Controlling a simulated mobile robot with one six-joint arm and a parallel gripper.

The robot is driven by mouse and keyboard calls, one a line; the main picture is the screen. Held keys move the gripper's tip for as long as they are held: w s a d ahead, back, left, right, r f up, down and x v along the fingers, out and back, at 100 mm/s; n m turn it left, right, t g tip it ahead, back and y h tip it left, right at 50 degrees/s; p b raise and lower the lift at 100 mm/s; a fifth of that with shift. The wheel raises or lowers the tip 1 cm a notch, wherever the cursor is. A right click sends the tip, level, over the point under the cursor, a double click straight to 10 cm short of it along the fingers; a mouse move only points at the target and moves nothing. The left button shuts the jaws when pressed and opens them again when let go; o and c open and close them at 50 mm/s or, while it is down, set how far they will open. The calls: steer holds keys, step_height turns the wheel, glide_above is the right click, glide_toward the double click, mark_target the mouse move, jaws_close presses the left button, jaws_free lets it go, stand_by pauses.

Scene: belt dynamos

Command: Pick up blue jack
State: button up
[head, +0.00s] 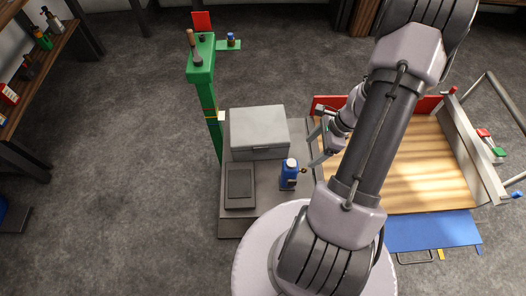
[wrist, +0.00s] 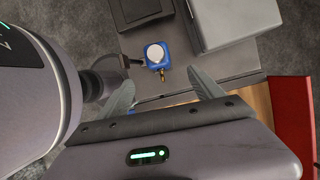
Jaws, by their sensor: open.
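The blue jack (head: 289,174) is a small blue block with a round white top and a small brass-coloured part at its side. It stands upright on a grey platform (head: 262,200), in front of a grey box. In the wrist view the blue jack (wrist: 156,55) shows from above, beyond and between my fingertips. My gripper (head: 312,150) is open and empty, just right of the jack in the head view. In the wrist view its two fingers (wrist: 163,90) are spread wide, with the jack apart from them. My arm hides part of the area to the right.
The grey box (head: 259,132) stands close behind the jack, and a dark flat block (head: 240,186) lies to its left. A green post (head: 208,95) rises at the platform's left. A wooden bed with a red edge (head: 425,104) lies right. Grey floor is free at left.

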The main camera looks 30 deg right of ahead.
mark_target(289, 175)
steer(key=b+x, duration=0.8)
steer(key=x, duration=0.9)
steer(key=shift+s+a, duration=0.1)
steer(key=shift+c, duration=0.3)
steer(key=shift+r, duration=0.1)
jaws_close()
